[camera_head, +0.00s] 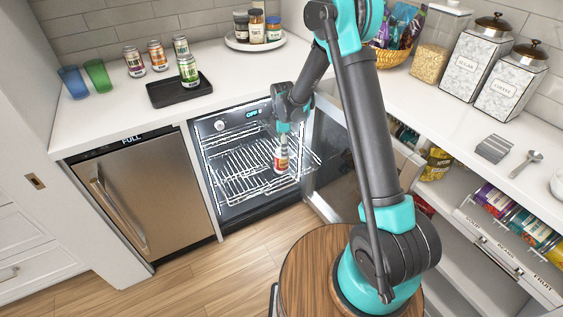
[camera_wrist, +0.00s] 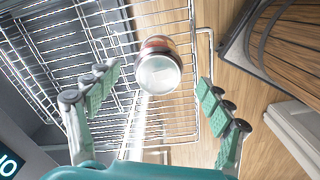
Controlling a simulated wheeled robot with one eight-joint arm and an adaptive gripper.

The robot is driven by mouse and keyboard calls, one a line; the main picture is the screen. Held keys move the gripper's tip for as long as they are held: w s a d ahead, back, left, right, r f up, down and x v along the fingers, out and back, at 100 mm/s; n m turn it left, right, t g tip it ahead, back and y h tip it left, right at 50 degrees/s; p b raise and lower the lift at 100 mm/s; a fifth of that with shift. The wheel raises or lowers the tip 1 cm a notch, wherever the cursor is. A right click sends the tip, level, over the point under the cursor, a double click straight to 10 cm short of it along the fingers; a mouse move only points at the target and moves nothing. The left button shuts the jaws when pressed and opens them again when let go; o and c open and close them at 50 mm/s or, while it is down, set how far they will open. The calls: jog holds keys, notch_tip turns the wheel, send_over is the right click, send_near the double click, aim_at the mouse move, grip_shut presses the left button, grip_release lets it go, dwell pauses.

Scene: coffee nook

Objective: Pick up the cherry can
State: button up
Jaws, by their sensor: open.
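A red-and-white can (camera_head: 281,160) stands on the wire rack of the open small fridge, just below my gripper (camera_head: 283,138). I cannot read its label to tell whether it is the cherry can. In the wrist view its silvery end (camera_wrist: 158,73) faces the camera, in the gap between the spread green fingers of my gripper (camera_wrist: 159,80). The fingers are open, with a clear gap on each side of the can. Another can with a dark red label (camera_head: 134,62) stands on the counter, beside an orange can (camera_head: 157,56) and a green can (camera_head: 181,46).
A green can (camera_head: 188,71) stands on a black tray (camera_head: 168,98). The open fridge door (camera_head: 331,140) is right of the rack (camera_head: 240,178). A closed steel appliance (camera_head: 145,195) is left. Open shelves (camera_head: 480,225) hold cans at the right.

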aim_at(281, 163)
notch_tip(281, 163, down, 5)
jog(key=shift+r, duration=0.1)
jog(key=shift+a+f, duration=0.15)
jog(key=shift+f, duration=1.15)
jog(key=shift+a+f, duration=0.1)
jog(key=shift+f, duration=1.2)
jog(key=shift+c, duration=0.4)
jog(key=c, duration=1.5)
jog(key=shift+r, duration=0.15)
